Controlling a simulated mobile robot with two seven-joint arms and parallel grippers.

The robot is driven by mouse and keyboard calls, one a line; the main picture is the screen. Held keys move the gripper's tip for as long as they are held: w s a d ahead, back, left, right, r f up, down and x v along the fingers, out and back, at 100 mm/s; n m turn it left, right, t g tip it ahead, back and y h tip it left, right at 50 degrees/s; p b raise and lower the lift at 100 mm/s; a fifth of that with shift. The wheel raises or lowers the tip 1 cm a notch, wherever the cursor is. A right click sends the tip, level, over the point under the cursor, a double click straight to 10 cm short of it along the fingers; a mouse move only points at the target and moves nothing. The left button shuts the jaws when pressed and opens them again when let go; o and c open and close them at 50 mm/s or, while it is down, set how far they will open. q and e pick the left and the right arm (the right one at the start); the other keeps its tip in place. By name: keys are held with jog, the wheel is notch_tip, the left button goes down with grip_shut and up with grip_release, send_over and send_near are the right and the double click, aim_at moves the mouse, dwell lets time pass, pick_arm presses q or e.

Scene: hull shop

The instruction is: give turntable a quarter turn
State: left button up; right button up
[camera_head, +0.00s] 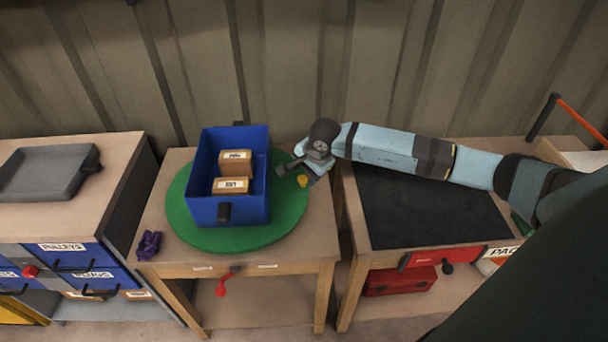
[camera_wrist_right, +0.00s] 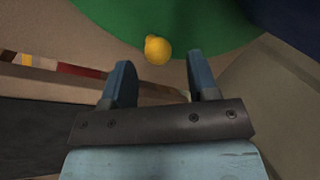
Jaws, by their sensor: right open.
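The turntable (camera_head: 180,218) is a round green disc on a small wooden table. A blue crate (camera_head: 243,209) stands on it with two labelled cardboard boxes inside (camera_head: 231,186). A small yellow knob (camera_head: 303,181) sits at the disc's right edge; it also shows in the right wrist view (camera_wrist_right: 158,50). My right gripper (camera_head: 296,172) reaches in from the right, close to the knob and the crate's right side. In the wrist view its two fingers (camera_wrist_right: 160,80) are apart, with the knob just beyond the gap between them. My left gripper is not in view.
A purple object (camera_head: 148,245) lies on the table's front left corner. A bench with a dark mat (camera_head: 410,208) stands at right; a drawer cabinet with a grey tray (camera_head: 45,172) stands at left. A ribbed wall is behind.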

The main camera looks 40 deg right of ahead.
jog(key=v, duration=1.1)
jog(key=shift+p, duration=0.3)
